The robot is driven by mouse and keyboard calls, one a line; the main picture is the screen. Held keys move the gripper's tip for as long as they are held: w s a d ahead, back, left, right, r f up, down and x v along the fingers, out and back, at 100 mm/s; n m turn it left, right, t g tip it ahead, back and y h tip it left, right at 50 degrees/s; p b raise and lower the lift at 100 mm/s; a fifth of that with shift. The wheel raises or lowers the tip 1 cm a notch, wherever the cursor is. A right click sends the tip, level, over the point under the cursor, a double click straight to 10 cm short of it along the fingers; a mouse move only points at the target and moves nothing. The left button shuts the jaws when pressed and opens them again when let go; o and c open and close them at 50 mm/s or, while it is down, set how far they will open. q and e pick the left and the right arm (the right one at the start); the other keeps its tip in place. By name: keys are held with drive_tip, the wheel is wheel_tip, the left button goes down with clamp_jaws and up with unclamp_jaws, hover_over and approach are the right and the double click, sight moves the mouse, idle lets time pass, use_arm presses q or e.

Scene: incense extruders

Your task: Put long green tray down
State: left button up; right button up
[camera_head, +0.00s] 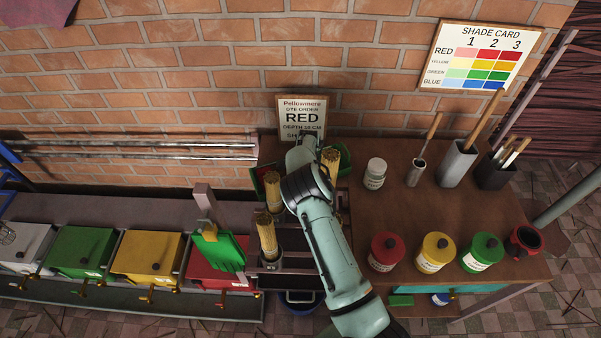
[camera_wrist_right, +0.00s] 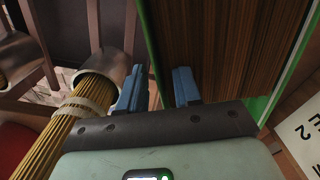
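The long green tray (camera_wrist_right: 283,85) shows in the right wrist view as green walls on either side of a dark brown, wood-grained area. In the head view, parts of green show behind my right wrist (camera_head: 341,157); the rest is hidden by my arm. My right gripper (camera_wrist_right: 158,88) has its two blue fingers apart, with the tray's near green wall running down between them. I see a gap between the fingers and cannot tell whether they touch the wall. My left gripper is not in view.
Bundles of yellow sticks (camera_head: 268,237) stand in metal cups beside my right arm. A white jar (camera_head: 375,173) and red, yellow and green jars (camera_head: 435,252) stand on the brown table (camera_head: 400,215). A sign reading RED (camera_head: 302,117) stands behind. Coloured vats (camera_head: 148,255) line the left.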

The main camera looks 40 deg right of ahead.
clamp_jaws()
drive_tip(key=shift+r, duration=0.1)
idle(1.3)
